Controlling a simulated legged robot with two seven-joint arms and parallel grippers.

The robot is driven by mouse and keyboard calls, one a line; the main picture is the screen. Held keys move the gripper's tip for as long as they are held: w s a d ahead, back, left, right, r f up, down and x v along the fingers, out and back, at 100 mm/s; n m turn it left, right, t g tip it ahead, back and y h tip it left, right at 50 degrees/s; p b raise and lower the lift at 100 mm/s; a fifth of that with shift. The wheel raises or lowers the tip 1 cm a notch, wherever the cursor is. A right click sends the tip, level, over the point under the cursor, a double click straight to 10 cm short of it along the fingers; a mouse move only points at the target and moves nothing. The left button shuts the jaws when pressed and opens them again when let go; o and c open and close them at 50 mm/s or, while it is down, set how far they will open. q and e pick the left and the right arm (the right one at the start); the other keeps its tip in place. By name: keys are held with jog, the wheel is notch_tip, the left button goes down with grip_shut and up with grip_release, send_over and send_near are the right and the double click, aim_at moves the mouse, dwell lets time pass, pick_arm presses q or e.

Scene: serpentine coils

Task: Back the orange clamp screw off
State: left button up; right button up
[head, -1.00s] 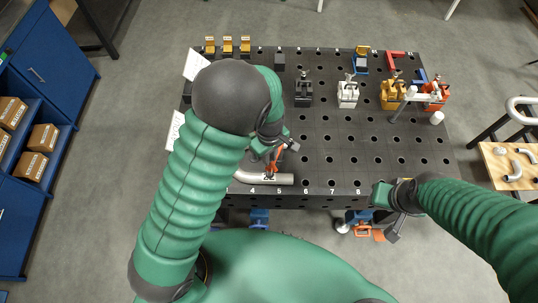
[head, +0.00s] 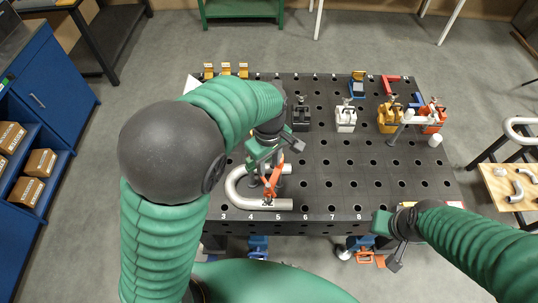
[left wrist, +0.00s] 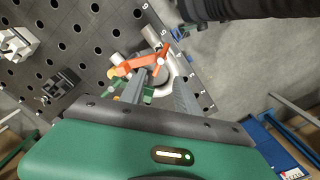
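The orange clamp (head: 271,184) stands at the front left of the black table, at a U-shaped grey metal pipe (head: 236,187). In the left wrist view the clamp (left wrist: 140,63) lies just beyond my fingertips, with a lighter orange round end (left wrist: 111,73) at its left; I cannot tell whether this is the screw. My left gripper (head: 264,158) hangs over the clamp, and its fingers (left wrist: 160,85) are apart with nothing clearly held between them. Contact with the clamp cannot be told. My right gripper (head: 389,242) is beyond the table's front edge, its fingers unclear.
The perforated table (head: 335,180) has numbers along its front edge. Black (head: 301,117), white (head: 346,118), and yellow (head: 389,117) blocks stand toward the back, with a red one (head: 432,118) at right. The middle is clear. A side bench (head: 510,185) holds pipe pieces.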

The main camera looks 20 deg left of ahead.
pick_arm(q)
notch_tip(320, 180, up, 5)
jog(key=shift+f, duration=0.1)
dwell(0.4)
jog(key=s+a+f+m+t+b, duration=0.1)
jog(key=s+a+f+m+b, duration=0.2)
jog(key=s+f+m+b, duration=0.2)
jog(key=s+a+f+m+t+b, duration=0.1)
jog(key=s+a+f+m+b, duration=0.3)
jog(key=f, duration=0.8)
jog(key=shift+s+a+f+m+t+b, duration=0.2)
jog(key=shift+s+m+t+b, duration=0.15)
jog(key=shift+m+b, duration=0.65)
jog(key=shift+d, duration=0.25)
jog(key=shift+a, duration=0.15)
